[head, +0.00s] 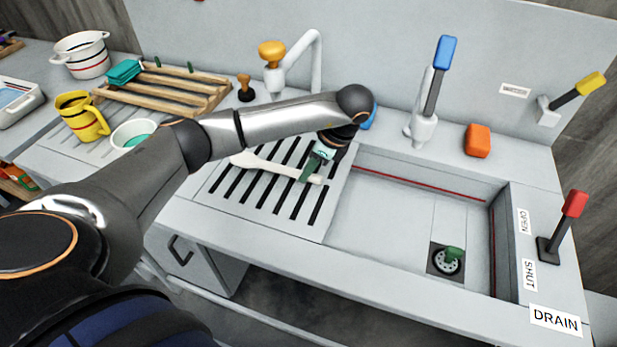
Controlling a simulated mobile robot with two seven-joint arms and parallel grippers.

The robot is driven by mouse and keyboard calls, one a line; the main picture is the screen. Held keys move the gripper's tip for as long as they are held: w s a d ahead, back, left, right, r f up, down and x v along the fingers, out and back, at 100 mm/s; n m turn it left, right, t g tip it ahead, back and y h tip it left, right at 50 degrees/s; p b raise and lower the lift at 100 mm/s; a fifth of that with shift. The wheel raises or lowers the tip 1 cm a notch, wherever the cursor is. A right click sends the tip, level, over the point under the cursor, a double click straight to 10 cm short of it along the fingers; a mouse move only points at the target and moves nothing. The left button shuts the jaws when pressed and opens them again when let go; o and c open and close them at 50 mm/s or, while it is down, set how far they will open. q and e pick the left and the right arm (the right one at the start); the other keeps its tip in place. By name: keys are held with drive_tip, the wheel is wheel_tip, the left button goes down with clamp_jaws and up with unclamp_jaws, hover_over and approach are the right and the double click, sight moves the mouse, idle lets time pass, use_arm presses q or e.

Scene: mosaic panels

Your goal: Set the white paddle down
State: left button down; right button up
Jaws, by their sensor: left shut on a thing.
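The white paddle (272,167) is long and pale, with its wider end to the left. It lies along the slotted drainboard (236,194) left of the sink; I cannot tell whether it touches the slats or is just above them. My left gripper (311,172) is shut on the paddle near its right end, with the green fingers pointing down. My arm passes above the paddle and hides part of the board behind it. My right gripper is not in view.
The sink basin (390,215) is right of the board, with a green plug (453,254) at its drain. Levers with blue (446,52), yellow (590,83) and red (575,204) handles stand around it. A wooden rack (170,88), a yellow jug (82,118) and a white bowl (128,132) stand left.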

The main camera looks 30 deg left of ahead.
sight(309, 179)
use_arm(q)
drive_tip(key=shift+f, duration=1.55)
drive_tip(key=shift+f, duration=0.1)
drive_tip(key=c, duration=0.7)
unclamp_jaws()
drive_tip(key=shift+c, duration=0.2)
drive_tip(key=shift+r, duration=0.2)
drive_tip(key=shift+w+d+r, duration=0.1)
drive_tip(key=shift+d+r, duration=0.05)
drive_tip(key=shift+r, duration=0.05)
drive_tip(key=s+p+v, duration=0.1)
drive_tip(key=v, duration=1)
drive_tip(key=shift+w+r, duration=0.15)
drive_tip(key=shift+w, duration=0.35)
drive_tip(key=shift+d, duration=0.1)
